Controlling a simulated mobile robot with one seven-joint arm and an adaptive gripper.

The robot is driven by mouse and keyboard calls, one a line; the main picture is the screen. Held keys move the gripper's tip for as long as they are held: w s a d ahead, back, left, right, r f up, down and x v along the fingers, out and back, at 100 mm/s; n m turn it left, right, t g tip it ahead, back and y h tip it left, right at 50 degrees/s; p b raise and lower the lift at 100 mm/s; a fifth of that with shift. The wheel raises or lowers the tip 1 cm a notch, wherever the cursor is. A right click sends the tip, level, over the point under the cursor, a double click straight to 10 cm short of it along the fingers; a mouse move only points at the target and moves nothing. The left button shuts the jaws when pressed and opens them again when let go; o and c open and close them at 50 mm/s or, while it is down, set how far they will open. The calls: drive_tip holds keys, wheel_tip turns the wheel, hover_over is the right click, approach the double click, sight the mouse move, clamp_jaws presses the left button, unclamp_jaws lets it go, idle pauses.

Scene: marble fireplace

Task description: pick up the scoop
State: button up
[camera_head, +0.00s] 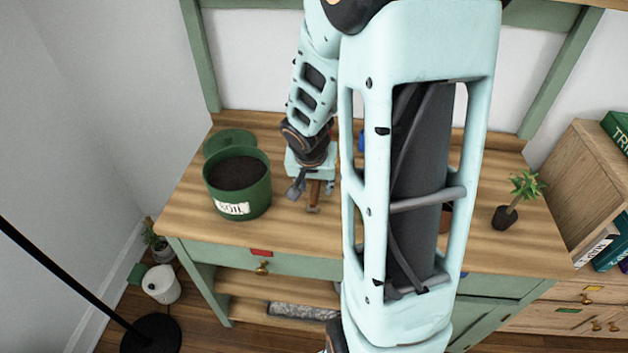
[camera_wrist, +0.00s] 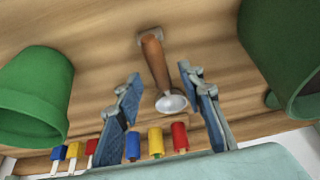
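The scoop has a brown wooden handle (camera_wrist: 155,62) with a silver rounded end (camera_wrist: 172,104) and a grey part at its far end, and lies on the wooden tabletop. In the head view its brown part (camera_head: 314,194) shows just below my gripper (camera_head: 304,184), partly covered by it. In the wrist view my gripper (camera_wrist: 160,75) is open, with one blue-padded finger on each side of the scoop. The fingers look apart from the handle. I cannot tell the height gap to the table.
A green soil bucket (camera_head: 258,201) stands left of my gripper on the table (camera_head: 180,211). The wrist view shows a green pot (camera_wrist: 35,90) at left and a dark green container (camera_wrist: 285,45) at right. Several red, yellow and blue pieces (camera_wrist: 155,140) line the bottom. A small plant (camera_head: 506,216) stands at right.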

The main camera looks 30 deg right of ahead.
drive_tip(key=x, duration=0.2)
drive_tip(key=shift+w+f+b, duration=0.15)
drive_tip(key=shift+f+b, duration=0.1)
drive_tip(key=shift+b, duration=0.05)
clamp_jaws()
drive_tip(key=shift+r, duration=0.15)
